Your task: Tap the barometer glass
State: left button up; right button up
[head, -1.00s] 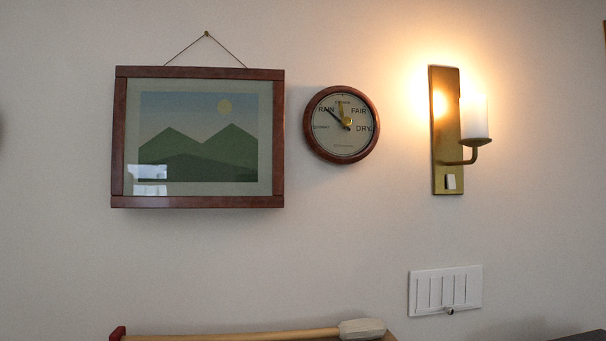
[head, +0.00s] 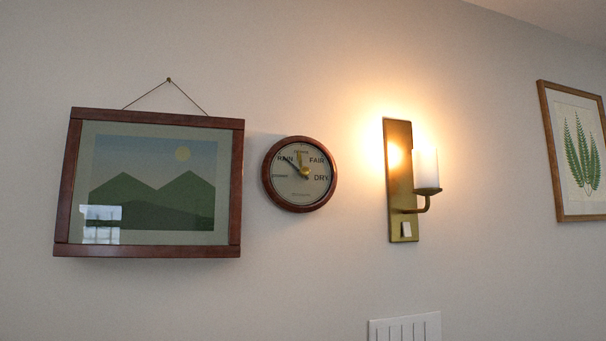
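The barometer (head: 300,190) hangs on the wall in the head view, a little left of the middle. It is round, with a dark red-brown wooden rim and a pale dial marked RAIN, FAIR and DRY. A dark hand points toward the upper left, near RAIN, and a brass-coloured hand points almost straight up. Neither of my grippers is in view, and nothing touches the barometer.
A framed mountain picture (head: 153,185) hangs by a cord close to the barometer's left. A lit brass wall lamp (head: 399,175) projects at its right. A white slotted vent or panel (head: 405,328) is below. A framed fern print (head: 578,150) hangs far right.

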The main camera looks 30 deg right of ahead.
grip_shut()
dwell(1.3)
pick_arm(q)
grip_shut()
